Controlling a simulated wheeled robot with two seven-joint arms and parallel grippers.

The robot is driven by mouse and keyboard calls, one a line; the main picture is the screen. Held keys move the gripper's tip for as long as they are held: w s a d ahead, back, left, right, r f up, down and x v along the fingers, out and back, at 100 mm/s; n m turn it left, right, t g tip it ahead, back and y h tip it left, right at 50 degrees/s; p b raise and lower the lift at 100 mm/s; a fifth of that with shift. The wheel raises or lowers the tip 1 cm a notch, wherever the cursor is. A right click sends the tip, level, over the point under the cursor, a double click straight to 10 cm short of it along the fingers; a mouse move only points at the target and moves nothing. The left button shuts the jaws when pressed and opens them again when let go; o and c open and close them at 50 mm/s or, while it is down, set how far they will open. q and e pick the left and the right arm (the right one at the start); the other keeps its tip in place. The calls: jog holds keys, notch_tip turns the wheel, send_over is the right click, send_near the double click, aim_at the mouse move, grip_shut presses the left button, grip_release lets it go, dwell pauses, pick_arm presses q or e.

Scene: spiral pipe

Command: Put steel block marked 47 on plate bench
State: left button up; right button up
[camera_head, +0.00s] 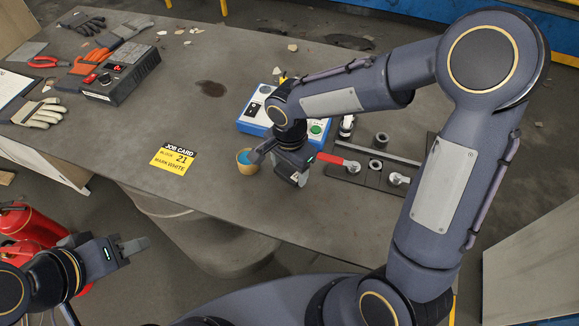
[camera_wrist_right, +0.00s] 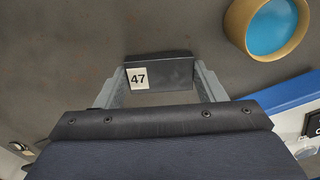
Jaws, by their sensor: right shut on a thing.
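The steel block (camera_wrist_right: 165,72) is dark grey, with a white label reading 47. In the right wrist view it sits between the fingertips of my right gripper (camera_wrist_right: 160,84), which is shut on it. In the head view my right gripper (camera_head: 262,152) is over the bench, beside a tan cup with blue contents (camera_head: 245,163); the block is mostly hidden there, and I cannot tell whether it touches the bench. The grey bench (camera_head: 215,120) spans the view. My left gripper (camera_head: 130,247) is empty off the bench's front edge, its finger gap unclear.
A yellow job card (camera_head: 174,159) reads block 21, mark white. A blue-and-white control box (camera_head: 258,108) and a dark fixture with a red-handled clamp (camera_head: 338,161) stand near my right gripper. Tools, gloves and a black box (camera_head: 120,75) lie back left.

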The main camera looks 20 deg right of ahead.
jog(key=shift+f, duration=0.15)
jog(key=shift+f, duration=0.2)
jog(key=o, duration=1.3)
jog(key=shift+c, duration=0.2)
jog(key=shift+r, duration=0.1)
